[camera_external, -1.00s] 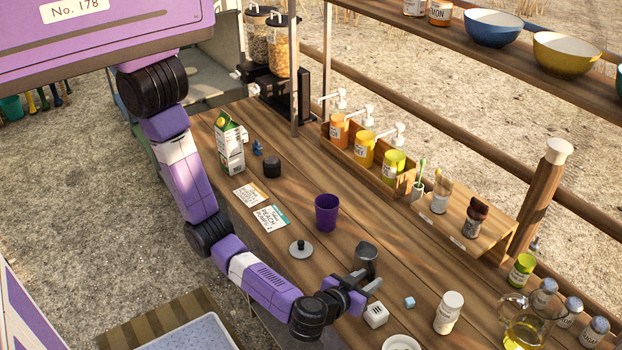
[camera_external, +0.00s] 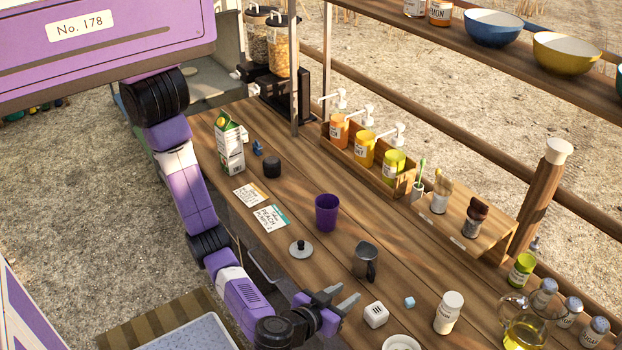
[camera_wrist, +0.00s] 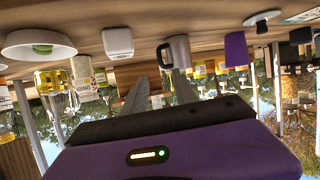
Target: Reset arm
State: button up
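My purple arm reaches down along the near side of the wooden counter (camera_external: 330,240). My gripper (camera_external: 350,297) is over the counter's near edge, with its two grey fingers apart and nothing between them. In the wrist view the fingers (camera_wrist: 160,92) also stand apart and empty. A dark metal pitcher (camera_external: 365,258) stands upright on the counter just beyond the fingers, apart from them. It also shows in the wrist view (camera_wrist: 177,52), where the picture is upside down.
Near the gripper are a white cube (camera_external: 376,314), a round lid (camera_external: 301,248), a purple cup (camera_external: 327,213) and a white jar (camera_external: 448,313). A glass oil jug (camera_external: 525,325) stands at right. A milk carton (camera_external: 229,145) and pump bottles (camera_external: 365,150) stand farther back.

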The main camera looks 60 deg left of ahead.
jog(key=shift+w, duration=0.1)
